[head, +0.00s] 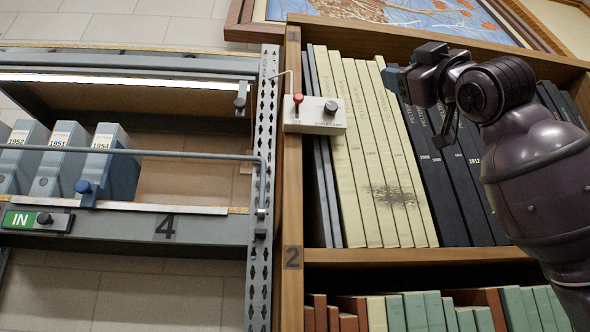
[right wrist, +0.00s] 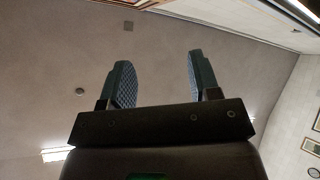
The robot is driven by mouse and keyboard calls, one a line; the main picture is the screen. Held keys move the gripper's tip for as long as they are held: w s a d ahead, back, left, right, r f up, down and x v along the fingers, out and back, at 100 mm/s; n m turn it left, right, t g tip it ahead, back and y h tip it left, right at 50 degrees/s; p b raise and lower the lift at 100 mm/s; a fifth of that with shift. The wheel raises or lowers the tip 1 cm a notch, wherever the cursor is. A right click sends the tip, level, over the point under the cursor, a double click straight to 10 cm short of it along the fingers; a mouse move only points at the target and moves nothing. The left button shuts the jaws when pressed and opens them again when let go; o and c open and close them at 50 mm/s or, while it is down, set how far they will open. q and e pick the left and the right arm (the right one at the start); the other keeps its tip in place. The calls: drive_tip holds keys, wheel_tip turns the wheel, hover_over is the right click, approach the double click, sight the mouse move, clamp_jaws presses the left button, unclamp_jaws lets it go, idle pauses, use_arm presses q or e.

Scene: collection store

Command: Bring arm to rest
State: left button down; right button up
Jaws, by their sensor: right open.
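My right arm comes in from the right in the head view, in front of the wooden bookcase. Its gripper (head: 391,76) is near the upper shelf, beside the tall cream volumes, and the fingers are partly hidden behind the wrist. In the right wrist view the two padded fingers of the right gripper (right wrist: 160,85) stand apart with nothing between them. Behind them is a plain ceiling-like surface. My left gripper is out of view.
A wooden bookcase (head: 292,190) holds cream (head: 365,150) and dark volumes. A switch box (head: 315,115) with a red lever is mounted on its upright. At left, a metal shelf (head: 110,225) marked 4 holds blue-grey box files (head: 105,160). A framed picture hangs above.

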drive_tip(key=w+a+f+m+g+h, duration=0.1)
drive_tip(key=w+f, duration=0.7)
drive_tip(key=f, duration=0.4)
drive_tip(key=w+f+m+h, duration=0.1)
drive_tip(key=w+f, duration=0.7)
drive_tip(key=f, duration=0.5)
drive_tip(key=w+d+f+m+g+h, duration=0.1)
drive_tip(key=w+f+m+h, duration=0.1)
drive_tip(key=f, duration=1.4)
drive_tip(key=w+d+f+m+g+h, duration=0.1)
drive_tip(key=w+f+m, duration=0.1)
drive_tip(key=f, duration=1.3)
drive_tip(key=s+d+f+m+g+h, duration=0.1)
drive_tip(key=s+f, duration=0.3)
drive_tip(key=f, duration=0.6)
drive_tip(key=s+d+f+m+g+h, duration=0.1)
drive_tip(key=s+f+g+h, duration=0.15)
drive_tip(key=f, duration=0.65)
drive_tip(key=s+d+f+m+g+h, duration=0.15)
drive_tip(key=s+f, duration=0.25)
drive_tip(key=f, duration=0.6)
drive_tip(key=s+d+f+m+g+h, duration=0.1)
drive_tip(key=s+f+g, duration=0.4)
drive_tip(key=s+f, duration=1.7)
drive_tip(key=shift+s+d+m+h, duration=0.3)
drive_tip(key=shift+s+d+m, duration=0.55)
drive_tip(key=shift+s+m, duration=0.35)
drive_tip(key=shift+w, duration=0.1)
